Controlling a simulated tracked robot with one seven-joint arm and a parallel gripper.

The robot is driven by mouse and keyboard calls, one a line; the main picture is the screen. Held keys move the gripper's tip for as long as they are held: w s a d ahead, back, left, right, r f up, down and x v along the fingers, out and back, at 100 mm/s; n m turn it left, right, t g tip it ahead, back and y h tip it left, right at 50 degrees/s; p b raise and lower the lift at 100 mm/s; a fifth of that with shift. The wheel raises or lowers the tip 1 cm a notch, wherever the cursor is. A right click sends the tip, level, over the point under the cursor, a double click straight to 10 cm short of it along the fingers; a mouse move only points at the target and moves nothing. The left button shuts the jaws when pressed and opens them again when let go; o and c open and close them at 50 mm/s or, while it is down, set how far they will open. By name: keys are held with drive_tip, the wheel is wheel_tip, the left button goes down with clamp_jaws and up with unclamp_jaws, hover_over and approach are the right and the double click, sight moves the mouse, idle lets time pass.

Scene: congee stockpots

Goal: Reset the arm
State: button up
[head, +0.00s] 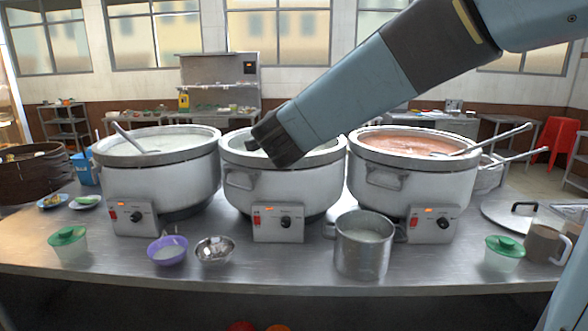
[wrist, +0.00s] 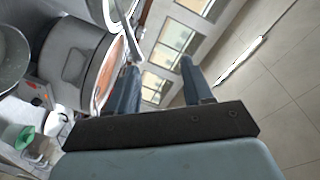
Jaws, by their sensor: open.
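My gripper (wrist: 158,66) shows in the wrist view with its two blue fingers apart. The gap between them is empty, with windows seen behind it. In the wrist view a large white pot with orange-red contents (wrist: 75,55) lies left of the fingers. In the head view my arm reaches across from the upper right, and its dark end hides part of the middle white pot (head: 285,185). I cannot make out the gripper's fingers in the head view.
The left pot (head: 157,180) and right pot (head: 412,185) hold ladles.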

drive_tip(key=s+d+f+n+g, duration=0.3)
drive_tip(key=s+d+f+n, duration=0.1)
drive_tip(key=s+d, duration=0.3)
drive_tip(key=s+d+f+n+g+y, duration=0.1)
drive_tip(key=s+d+f+n+g, duration=0.3)
drive_tip(key=s+d, duration=0.4)
drive_tip(key=s+d+f+n+g+y, duration=0.1)
drive_tip(key=s+d+f+n+g, duration=0.2)
drive_tip(key=s+d, duration=0.4)
drive_tip(key=s+n+g, duration=0.1)
drive_tip(key=s, duration=0.3)
drive_tip(key=shift+s+d+f+n, duration=0.3)
drive_tip(key=shift+s+d+f, duration=0.05)
drive_tip(key=shift+f, duration=0.05)
drive_tip(key=shift+o, duration=0.5)
